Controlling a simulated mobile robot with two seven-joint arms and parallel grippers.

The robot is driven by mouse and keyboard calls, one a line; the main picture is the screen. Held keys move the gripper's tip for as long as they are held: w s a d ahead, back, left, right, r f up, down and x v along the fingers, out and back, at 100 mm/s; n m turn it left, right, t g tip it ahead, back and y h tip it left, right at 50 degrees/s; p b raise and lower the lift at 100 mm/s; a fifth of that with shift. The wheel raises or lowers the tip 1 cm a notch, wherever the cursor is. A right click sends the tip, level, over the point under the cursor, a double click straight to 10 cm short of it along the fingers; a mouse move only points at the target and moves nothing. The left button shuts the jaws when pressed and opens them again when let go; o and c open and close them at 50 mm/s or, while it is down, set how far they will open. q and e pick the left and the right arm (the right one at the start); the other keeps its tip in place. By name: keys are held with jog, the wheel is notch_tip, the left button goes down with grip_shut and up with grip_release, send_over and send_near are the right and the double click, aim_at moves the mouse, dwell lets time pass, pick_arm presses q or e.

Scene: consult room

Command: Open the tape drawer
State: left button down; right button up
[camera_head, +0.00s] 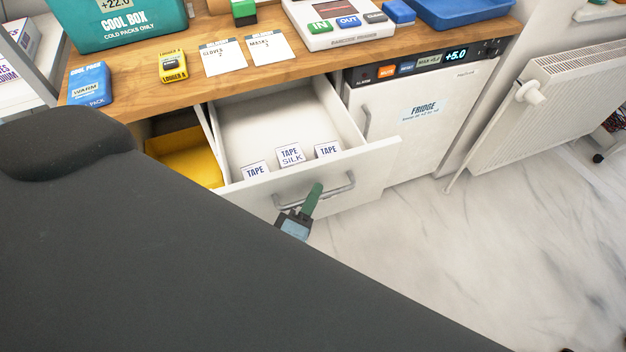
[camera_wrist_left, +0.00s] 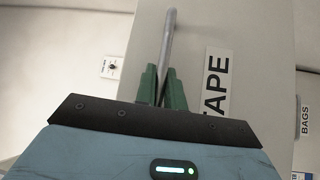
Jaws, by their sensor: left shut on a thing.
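The tape drawer (camera_head: 370,165) is white and stands pulled out from under the wooden counter. Inside it are white boxes, two labelled TAPE (camera_head: 255,170) and one labelled TAPE SILK (camera_head: 290,155). Its grey bar handle (camera_head: 343,188) is on the front panel. My left gripper (camera_head: 314,194) is at the handle, its green fingers shut on it. In the left wrist view the fingers (camera_wrist_left: 162,88) close around the handle bar (camera_wrist_left: 168,45), beside a TAPE label (camera_wrist_left: 216,82). My right gripper is not in view.
A dark padded surface (camera_head: 150,260) fills the lower left, close to the drawer front. A yellow bin (camera_head: 185,158) sits left of the drawer. The fridge (camera_head: 425,115) is right of it. Marble floor (camera_head: 480,240) is clear at the right.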

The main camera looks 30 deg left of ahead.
pick_arm(q)
jog(key=c, duration=1.8)
grip_release()
jog(key=shift+o, duration=0.2)
